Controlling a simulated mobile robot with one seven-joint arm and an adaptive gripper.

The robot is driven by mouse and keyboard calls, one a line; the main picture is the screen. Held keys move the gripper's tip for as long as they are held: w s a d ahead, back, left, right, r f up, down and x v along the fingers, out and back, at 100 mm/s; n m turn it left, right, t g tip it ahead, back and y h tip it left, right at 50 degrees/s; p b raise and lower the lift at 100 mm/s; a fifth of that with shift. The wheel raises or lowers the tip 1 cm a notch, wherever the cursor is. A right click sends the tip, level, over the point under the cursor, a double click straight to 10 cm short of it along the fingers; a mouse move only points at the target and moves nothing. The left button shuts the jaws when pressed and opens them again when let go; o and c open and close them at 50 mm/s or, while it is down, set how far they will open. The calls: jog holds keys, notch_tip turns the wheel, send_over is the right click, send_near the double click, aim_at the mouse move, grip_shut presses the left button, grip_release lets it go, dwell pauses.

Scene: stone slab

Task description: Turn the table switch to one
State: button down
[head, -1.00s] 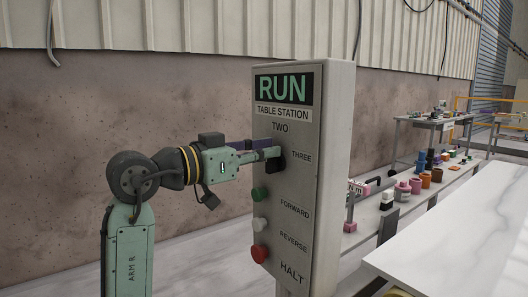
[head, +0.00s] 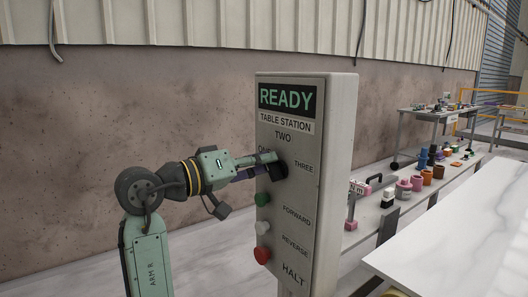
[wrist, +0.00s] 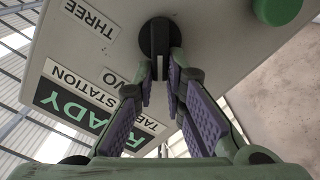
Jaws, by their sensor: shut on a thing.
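The table switch is a black rotary knob (head: 279,172) on the face of the grey control panel (head: 343,140). Around it are the labels TWO above, THREE to the right and a partly covered ONE at upper left. My gripper (head: 268,163) reaches in from the left and is shut on the knob. In the wrist view the knob (wrist: 155,38) shows a light pointer line, and my gripper (wrist: 160,78) has its fingertips on either side of its handle. The fingers hide part of the dial, so the exact setting is unclear. The panel display (head: 286,97) reads READY.
A white marble-topped table (head: 460,225) and a bench with coloured parts stand to the right.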

jog(key=shift+w+a+f+n+p, duration=0.2)
jog(key=shift+n+p, duration=0.45)
jog(key=shift+n, duration=0.45)
jog(key=shift+w+a+f+n+p, duration=0.15)
jog(key=shift+n+p, duration=0.5)
jog(key=shift+n, duration=0.45)
jog(key=shift+d, duration=0.1)
jog(key=c, duration=1.6)
grip_release()
jog(key=shift+c, duration=0.2)
jog(key=shift+s, duration=0.1)
jog(key=v, duration=1.2)
